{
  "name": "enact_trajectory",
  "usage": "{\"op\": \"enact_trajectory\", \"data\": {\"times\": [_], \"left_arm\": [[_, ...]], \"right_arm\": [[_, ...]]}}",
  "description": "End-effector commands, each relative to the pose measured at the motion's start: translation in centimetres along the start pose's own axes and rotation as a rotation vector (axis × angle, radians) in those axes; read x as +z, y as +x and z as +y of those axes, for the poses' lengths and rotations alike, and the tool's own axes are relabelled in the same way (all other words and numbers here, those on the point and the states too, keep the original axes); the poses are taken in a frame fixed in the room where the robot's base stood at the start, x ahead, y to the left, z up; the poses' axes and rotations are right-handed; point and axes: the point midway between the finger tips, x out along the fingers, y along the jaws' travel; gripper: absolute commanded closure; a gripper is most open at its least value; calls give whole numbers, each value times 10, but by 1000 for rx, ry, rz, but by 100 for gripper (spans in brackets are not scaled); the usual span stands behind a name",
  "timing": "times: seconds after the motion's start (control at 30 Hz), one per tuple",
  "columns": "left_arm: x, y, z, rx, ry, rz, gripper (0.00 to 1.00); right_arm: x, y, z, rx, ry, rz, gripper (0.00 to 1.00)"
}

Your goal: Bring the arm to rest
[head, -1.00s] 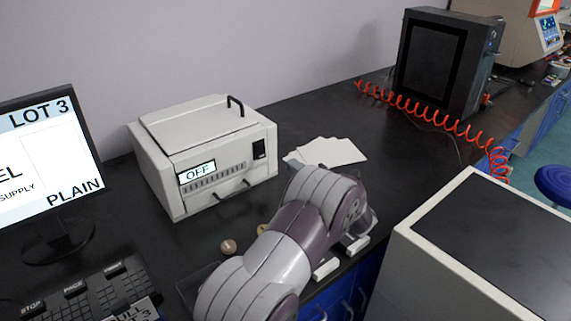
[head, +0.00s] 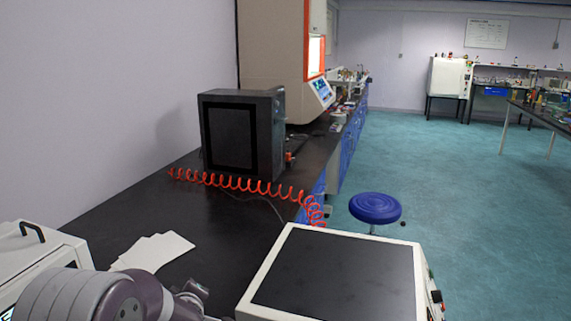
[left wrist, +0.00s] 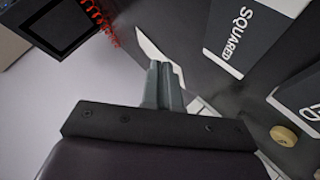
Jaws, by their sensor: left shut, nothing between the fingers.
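My left arm comes in at the bottom left of the head view, in front of the black bench. In the left wrist view my left gripper (left wrist: 164,66) has its two grey fingers together, with nothing between them. The fingertips lie near the edge of a white sheet in that picture. In the head view the arm's links show, but I cannot make out the fingertips clearly. My right gripper is in neither view.
A white machine (head: 38,252) stands left of my arm, with white sheets (head: 152,252) on the bench beside it. A blue stool (head: 375,207) is on the floor.

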Motion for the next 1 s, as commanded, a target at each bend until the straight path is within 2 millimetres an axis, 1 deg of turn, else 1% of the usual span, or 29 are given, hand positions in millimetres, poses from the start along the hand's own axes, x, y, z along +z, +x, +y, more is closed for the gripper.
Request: {"op": "enact_trajectory", "data": {"times": [0.03, 0.07, 0.1, 0.13, 0.17, 0.2, 0.23, 0.27, 0.3, 0.37, 0.4, 0.43, 0.5, 0.6, 0.63, 0.7, 0.77, 1.0], "left_arm": [[28, -25, -13, -28, 172, -160, 100], [45, -41, -25, -46, 282, -257, 100], [63, -62, -42, -69, 413, -372, 100], [73, -77, -54, -84, 503, -448, 100], [82, -92, -68, -99, 586, -519, 100], [91, -112, -85, -119, 690, -606, 100], [96, -127, -98, -133, 762, -668, 100], [100, -141, -112, -147, 833, -728, 100], [103, -160, -129, -166, 921, -803, 100], [105, -188, -155, -196, 1051, -914, 100], [91, -210, -148, -206, 1095, -952, 100], [78, -220, -131, -205, 1089, -947, 100], [62, -234, -113, -206, 1085, -947, 100], [44, -251, -92, -206, 1083, -946, 100], [40, -255, -87, -206, 1082, -946, 100], [32, -262, -78, -207, 1081, -946, 100], [29, -265, -74, -207, 1080, -946, 100], [29, -265, -74, -207, 1079, -946, 100]], "right_arm": [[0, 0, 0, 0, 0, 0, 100], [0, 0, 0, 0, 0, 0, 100], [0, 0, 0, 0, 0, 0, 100], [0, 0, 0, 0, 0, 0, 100], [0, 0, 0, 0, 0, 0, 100], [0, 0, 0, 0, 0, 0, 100], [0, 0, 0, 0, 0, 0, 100], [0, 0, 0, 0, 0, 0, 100], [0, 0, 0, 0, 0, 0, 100], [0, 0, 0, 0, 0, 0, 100], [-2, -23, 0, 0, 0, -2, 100], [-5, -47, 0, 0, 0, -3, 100], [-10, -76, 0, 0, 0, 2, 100], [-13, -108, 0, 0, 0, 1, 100], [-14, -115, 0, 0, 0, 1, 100], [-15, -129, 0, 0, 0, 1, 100], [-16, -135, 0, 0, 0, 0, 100], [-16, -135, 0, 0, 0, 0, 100]]}}
